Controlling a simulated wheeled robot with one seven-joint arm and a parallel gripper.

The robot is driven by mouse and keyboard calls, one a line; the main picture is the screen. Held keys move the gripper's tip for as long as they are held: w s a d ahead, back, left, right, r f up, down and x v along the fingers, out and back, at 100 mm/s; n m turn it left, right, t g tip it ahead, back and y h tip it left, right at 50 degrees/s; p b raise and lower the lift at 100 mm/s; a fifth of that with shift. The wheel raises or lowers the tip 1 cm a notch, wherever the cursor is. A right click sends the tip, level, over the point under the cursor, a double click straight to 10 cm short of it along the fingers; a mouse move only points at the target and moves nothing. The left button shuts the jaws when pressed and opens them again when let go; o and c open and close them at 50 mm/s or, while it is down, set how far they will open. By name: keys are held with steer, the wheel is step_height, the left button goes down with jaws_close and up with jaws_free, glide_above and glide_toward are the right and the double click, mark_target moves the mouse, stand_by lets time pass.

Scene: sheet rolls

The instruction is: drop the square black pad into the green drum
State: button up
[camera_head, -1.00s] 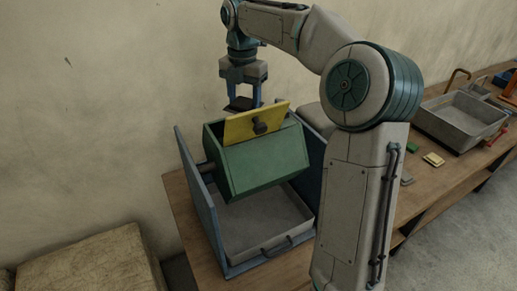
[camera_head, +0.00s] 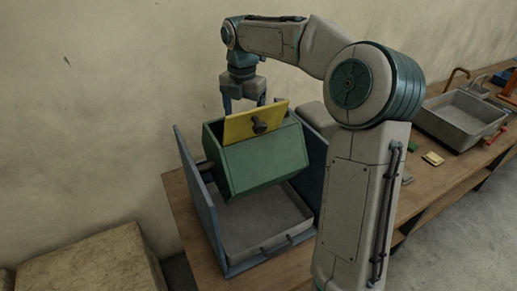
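The green drum (camera_head: 264,165) is mounted between blue side panels over a grey tray. A yellow flap (camera_head: 252,123) with a dark knob stands up at its top. My gripper (camera_head: 245,112) points down just behind the flap, at the drum's top. Its two fingers stand apart, and their tips are partly hidden by the flap and drum. The square black pad is not visible now. I cannot tell whether it is still between the fingers, hidden behind the flap, or inside the drum.
The grey tray (camera_head: 262,243) lies under the drum on the wooden bench. My arm rises close to the right blue panel (camera_head: 312,170). A grey sink (camera_head: 460,118), a yellow block (camera_head: 433,158) and a green block (camera_head: 413,147) are farther right. A wall is behind.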

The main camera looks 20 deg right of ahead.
steer(key=shift+r, duration=0.1)
step_height(320, 180, up, 14)
steer(key=shift+f, duration=0.2)
stand_by(0.3)
stand_by(0.4)
